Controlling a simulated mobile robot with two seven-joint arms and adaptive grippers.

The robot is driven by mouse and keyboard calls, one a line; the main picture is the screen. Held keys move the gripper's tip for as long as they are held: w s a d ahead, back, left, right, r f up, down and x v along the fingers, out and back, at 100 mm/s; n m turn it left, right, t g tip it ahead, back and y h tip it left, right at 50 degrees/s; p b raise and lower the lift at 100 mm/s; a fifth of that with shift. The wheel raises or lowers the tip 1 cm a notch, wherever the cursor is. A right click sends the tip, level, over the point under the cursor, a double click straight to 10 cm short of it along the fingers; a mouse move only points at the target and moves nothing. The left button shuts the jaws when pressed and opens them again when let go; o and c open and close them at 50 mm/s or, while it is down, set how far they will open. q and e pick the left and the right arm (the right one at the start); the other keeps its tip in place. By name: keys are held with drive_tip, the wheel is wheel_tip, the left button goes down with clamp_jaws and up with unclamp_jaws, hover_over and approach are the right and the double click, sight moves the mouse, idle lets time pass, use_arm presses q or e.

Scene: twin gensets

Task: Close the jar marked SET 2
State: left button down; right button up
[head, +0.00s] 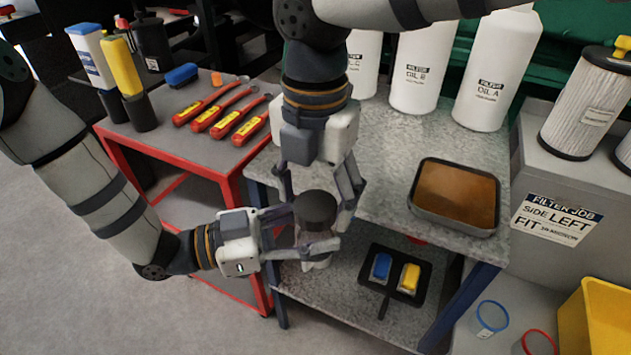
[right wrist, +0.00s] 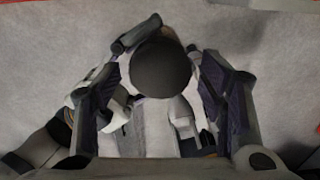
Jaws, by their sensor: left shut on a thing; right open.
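A small jar (head: 316,258) with a pale body and a dark round lid (head: 316,207) is held upright in front of the grey workbench. My left gripper (head: 312,236) comes in from the left and is shut around the jar body, below the lid. My right gripper (head: 319,198) points down from above, open, with one finger on each side of the lid. The right wrist view shows the lid (right wrist: 160,68) from above between the two spread fingers (right wrist: 165,92). It sits on top of the jar; I cannot tell how tightly. No SET 2 marking is readable.
A metal pan of brown liquid (head: 455,194) and white oil bottles (head: 421,65) stand on the grey bench. A black tray (head: 376,303) with blue and yellow items lies on the lower shelf. A red cart (head: 180,160) holds red-handled tools. A yellow bin (head: 602,318) stands lower right.

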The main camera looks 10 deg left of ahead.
drive_tip(key=shift+c, duration=0.5)
drive_tip(key=c, duration=1.1)
drive_tip(key=m, duration=0.3)
drive_tip(key=shift+m, duration=0.4)
drive_tip(key=m, duration=0.4)
drive_tip(key=shift+m, duration=0.3)
drive_tip(key=m, duration=1.1)
drive_tip(key=shift+m, duration=0.4)
drive_tip(key=m, duration=0.3)
drive_tip(key=shift+m, duration=0.4)
drive_tip(key=o, duration=1.3)
drive_tip(key=shift+c, duration=0.2)
